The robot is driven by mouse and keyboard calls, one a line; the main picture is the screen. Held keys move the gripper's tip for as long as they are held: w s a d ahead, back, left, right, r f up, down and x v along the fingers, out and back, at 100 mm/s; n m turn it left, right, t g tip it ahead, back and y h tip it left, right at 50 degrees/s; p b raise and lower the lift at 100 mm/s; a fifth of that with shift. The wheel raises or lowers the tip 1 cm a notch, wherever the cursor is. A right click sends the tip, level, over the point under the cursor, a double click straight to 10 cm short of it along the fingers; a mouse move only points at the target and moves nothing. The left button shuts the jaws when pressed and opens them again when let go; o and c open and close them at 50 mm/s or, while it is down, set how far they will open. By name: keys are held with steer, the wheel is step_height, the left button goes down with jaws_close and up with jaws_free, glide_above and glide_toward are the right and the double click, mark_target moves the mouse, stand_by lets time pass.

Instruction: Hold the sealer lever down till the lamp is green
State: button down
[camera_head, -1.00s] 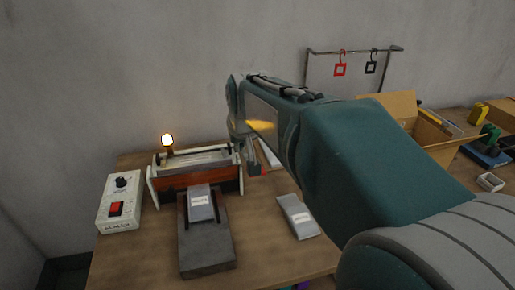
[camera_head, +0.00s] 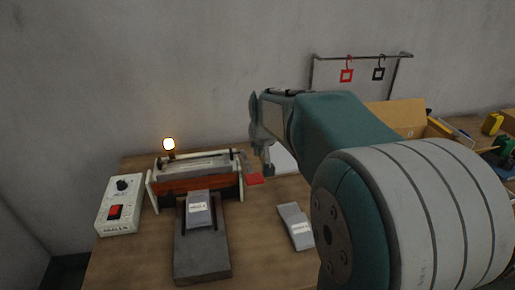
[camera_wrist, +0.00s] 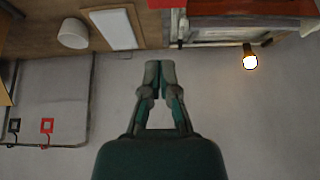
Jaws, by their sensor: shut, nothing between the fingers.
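The sealer (camera_head: 196,184) stands on the bench, with a red-brown front and pale ends. Its lamp (camera_head: 169,144) glows yellow-white, not green, and also shows in the wrist view (camera_wrist: 250,62). The lever's red handle (camera_head: 254,180) sticks out at the sealer's right side. A red piece, probably the handle, shows at the top edge there, apart from the fingertips.
A grey stand (camera_head: 203,255) in front of the sealer bears a small pouch (camera_head: 198,206). Another pouch (camera_head: 297,228) lies to the right. A control box (camera_head: 119,205) with a red switch stands left. A rail (camera_head: 330,56) with red and black hanging tags is behind.

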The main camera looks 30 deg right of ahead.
glide_above(254, 175)
steer(key=f, duration=0.4)
steer(key=shift+s+a+f, duration=0.2)
steer(key=shift+a, duration=0.05)
steer(key=f, duration=0.2)
steer(key=s+f, duration=0.1)
steer(key=shift+a, duration=0.25)
steer(key=shift+d+f, duration=0.4)
